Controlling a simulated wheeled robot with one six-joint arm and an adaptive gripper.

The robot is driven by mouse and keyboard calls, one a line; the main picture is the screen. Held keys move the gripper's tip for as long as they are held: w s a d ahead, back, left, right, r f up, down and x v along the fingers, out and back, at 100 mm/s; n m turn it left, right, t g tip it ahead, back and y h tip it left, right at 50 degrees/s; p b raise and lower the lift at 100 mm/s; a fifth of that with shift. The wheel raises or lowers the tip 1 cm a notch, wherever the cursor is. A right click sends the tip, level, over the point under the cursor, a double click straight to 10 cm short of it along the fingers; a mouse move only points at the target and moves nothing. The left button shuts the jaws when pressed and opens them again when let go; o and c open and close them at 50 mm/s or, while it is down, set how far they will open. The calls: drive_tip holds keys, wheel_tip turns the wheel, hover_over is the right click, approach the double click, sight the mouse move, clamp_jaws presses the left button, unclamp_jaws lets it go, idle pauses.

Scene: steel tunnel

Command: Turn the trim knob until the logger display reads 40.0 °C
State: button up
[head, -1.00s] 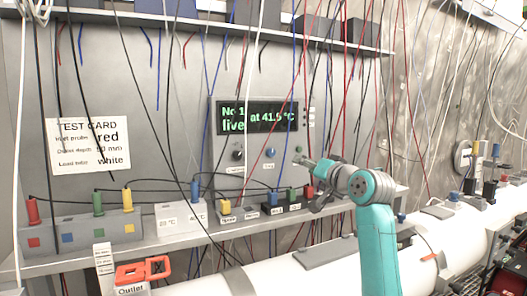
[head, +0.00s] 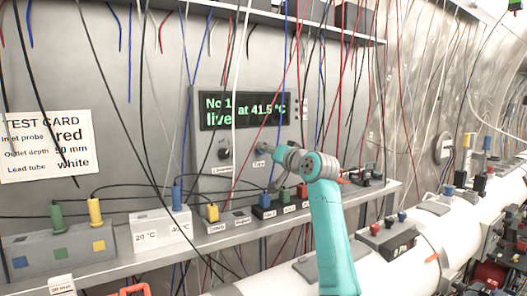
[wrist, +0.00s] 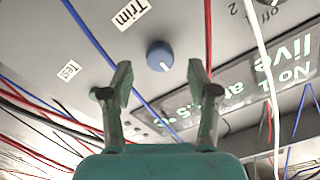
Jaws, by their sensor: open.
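The logger display (head: 243,111) reads "No 1 live at 41.5 °C" in green. It also shows upside down in the wrist view (wrist: 245,95). The blue trim knob (wrist: 159,55) has a white pointer line and sits beside the "Trim" label (wrist: 130,12). My gripper (wrist: 158,78) is open, its two fingers apart on either side of the knob's line, with the knob ahead of the tips and no visible contact.
A dark selector knob (head: 223,153) is left of my gripper on the panel. Blue, red and white cables hang close around my fingers. A shelf (head: 215,240) with coloured plugs and blocks runs below. The test card (head: 45,145) is on the wall at left.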

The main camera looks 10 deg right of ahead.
drive_tip(key=shift+x, duration=1.7)
clamp_jaws()
